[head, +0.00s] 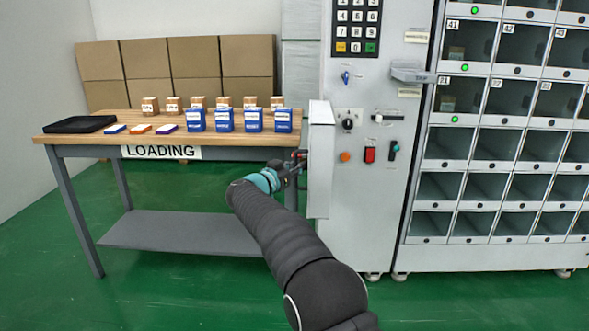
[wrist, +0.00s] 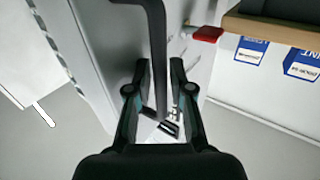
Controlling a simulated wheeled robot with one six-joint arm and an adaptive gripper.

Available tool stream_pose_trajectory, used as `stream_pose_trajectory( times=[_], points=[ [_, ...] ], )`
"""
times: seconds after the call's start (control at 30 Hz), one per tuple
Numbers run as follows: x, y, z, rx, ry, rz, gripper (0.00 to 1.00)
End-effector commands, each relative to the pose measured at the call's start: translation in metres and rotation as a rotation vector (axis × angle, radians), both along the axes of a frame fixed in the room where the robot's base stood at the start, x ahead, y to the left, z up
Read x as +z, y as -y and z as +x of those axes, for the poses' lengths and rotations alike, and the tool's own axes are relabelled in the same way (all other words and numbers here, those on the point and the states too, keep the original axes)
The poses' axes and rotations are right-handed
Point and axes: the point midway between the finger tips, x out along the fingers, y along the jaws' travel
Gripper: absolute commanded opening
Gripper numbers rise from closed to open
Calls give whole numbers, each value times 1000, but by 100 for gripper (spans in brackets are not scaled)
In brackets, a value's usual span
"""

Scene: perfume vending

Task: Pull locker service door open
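The locker service door (head: 320,165) is a narrow light-grey panel on the left side of the machine. It stands out from the cabinet, seen nearly edge-on, so it looks ajar; the exact angle cannot be told. My gripper (head: 297,165) is at the left side of this door. In the wrist view, a dark bar handle (wrist: 156,40) runs down between the two fingers. The handle is hidden by my gripper in the head view.
A wooden loading table (head: 240,140) stands left of the door, with several blue boxes (head: 225,120) and a black tray (head: 78,124). The vending cabinet (head: 500,185) is to the right. Green floor in front is clear.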

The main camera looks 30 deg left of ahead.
Motion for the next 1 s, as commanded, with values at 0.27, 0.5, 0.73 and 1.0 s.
stream_pose_trajectory(
  times=[0.27, 0.5, 0.73, 1.0],
  points=[
    [-3, -10, -9, 14, -4, 0, 37],
    [-3, -12, -15, 15, -5, -1, 37],
    [-3, -20, -53, 20, -5, -3, 37],
    [-3, -25, -101, 17, -4, -2, 37]
  ],
)
